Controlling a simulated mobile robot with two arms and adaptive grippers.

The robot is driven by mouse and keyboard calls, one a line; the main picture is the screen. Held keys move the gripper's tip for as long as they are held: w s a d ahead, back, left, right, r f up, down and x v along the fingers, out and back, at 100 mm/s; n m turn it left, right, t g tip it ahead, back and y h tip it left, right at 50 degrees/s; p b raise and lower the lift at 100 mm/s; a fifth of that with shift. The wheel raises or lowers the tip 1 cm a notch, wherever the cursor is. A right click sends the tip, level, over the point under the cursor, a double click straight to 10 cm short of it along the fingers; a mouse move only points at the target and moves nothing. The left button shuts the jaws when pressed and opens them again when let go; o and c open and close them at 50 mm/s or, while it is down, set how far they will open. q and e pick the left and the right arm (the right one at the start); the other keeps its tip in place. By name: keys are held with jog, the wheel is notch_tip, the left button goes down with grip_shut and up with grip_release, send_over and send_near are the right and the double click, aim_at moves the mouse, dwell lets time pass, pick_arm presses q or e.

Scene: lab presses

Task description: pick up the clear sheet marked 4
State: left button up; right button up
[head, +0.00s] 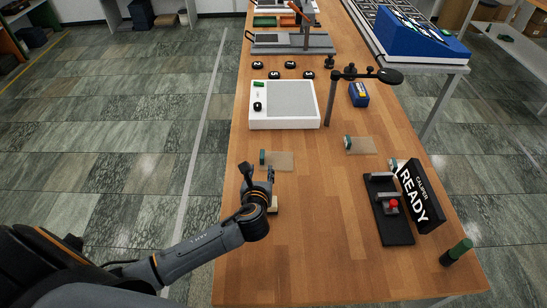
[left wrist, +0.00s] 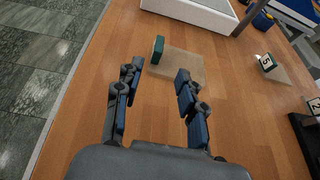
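A clear, tan-looking sheet (head: 281,161) with a dark green tab lies flat on the wooden table. It shows ahead of my left gripper in the left wrist view (left wrist: 182,66); no number can be read on its tab. A second clear sheet (head: 361,146) lies to its right; its white label in the left wrist view (left wrist: 278,73) looks like a 5. A third tab (head: 393,164) is partly hidden by the READY sign; its label (left wrist: 314,104) looks like a 2. My left gripper (head: 258,174) is open and empty, its fingers (left wrist: 158,82) apart just short of the nearest sheet. My right gripper is not in view.
A white-framed grey panel (head: 290,104) stands beyond the sheets, with a black lamp-like stand (head: 332,100) and a blue box (head: 359,95). The front middle of the table is clear.

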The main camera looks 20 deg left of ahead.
aim_at(262, 156)
pick_arm(q)
jog(key=x, duration=0.4)
jog(key=shift+w+a+f, duration=0.1)
jog(key=shift+w+a, duration=0.05)
jog(key=shift+w, duration=0.15)
jog(key=shift+w+a+p, duration=0.25)
jog(key=shift+w+p, duration=0.05)
jog(key=shift+w, duration=0.05)
jog(key=x, duration=0.3)
jog(key=shift+a, duration=0.1)
jog(key=shift+w+a+f, duration=0.15)
jog(key=shift+w+f, duration=0.1)
jog(key=shift+w, duration=0.2)
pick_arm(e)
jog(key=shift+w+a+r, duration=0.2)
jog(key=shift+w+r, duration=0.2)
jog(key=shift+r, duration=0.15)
pick_arm(q)
jog(key=shift+s+r, duration=0.1)
jog(key=shift+c, duration=0.9)
grip_shut()
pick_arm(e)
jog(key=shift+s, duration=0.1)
